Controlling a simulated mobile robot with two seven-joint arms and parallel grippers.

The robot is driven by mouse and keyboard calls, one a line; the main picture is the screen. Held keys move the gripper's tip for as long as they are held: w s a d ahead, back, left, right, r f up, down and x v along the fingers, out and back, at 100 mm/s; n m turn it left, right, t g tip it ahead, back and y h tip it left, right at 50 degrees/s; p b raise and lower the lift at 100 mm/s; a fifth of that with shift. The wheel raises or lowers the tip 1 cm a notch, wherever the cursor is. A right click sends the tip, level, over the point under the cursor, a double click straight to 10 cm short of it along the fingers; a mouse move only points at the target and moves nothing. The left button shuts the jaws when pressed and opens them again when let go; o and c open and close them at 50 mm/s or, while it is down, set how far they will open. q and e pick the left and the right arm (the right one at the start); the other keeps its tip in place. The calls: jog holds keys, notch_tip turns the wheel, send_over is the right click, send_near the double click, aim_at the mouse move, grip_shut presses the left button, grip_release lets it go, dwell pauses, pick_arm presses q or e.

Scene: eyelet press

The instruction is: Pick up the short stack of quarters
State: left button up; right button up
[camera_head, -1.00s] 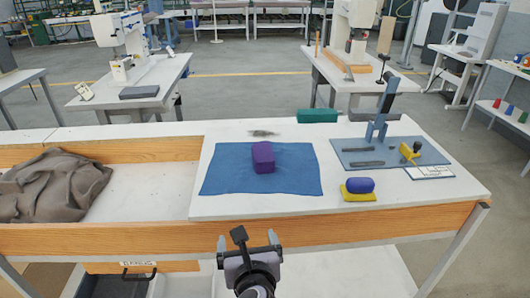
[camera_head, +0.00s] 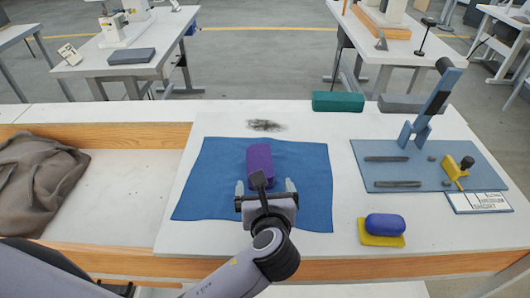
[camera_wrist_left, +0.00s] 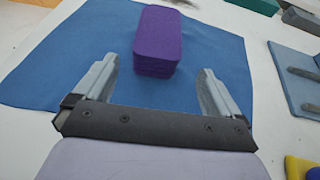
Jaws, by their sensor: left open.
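A purple block-shaped stack (camera_head: 259,158) lies on a blue cloth (camera_head: 205,190) on the white table. In the left wrist view the purple stack (camera_wrist_left: 157,40) shows thin layer lines on its near face. My left gripper (camera_head: 265,186) is open and empty. It is at the near end of the stack, with one finger towards each side and the stack ahead of the fingertips. I cannot tell whether the fingers are level with the stack. My right gripper is not in view.
A blue press with a lever (camera_head: 432,105) stands on a blue board (camera_head: 400,174) at right. A blue rounded object (camera_head: 385,224) sits on a yellow pad (camera_head: 368,239). A green box (camera_head: 338,101) is behind. Brown-grey fabric (camera_head: 35,185) lies in the left tray.

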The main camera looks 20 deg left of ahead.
aim_at(260, 166)
pick_arm(q)
jog(key=shift+a+x, duration=0.15)
jog(key=shift+x, duration=1.6)
jog(key=shift+a+x, duration=0.15)
jog(key=shift+x, duration=1.6)
jog(key=shift+r, duration=0.25)
jog(key=c, duration=1.2)
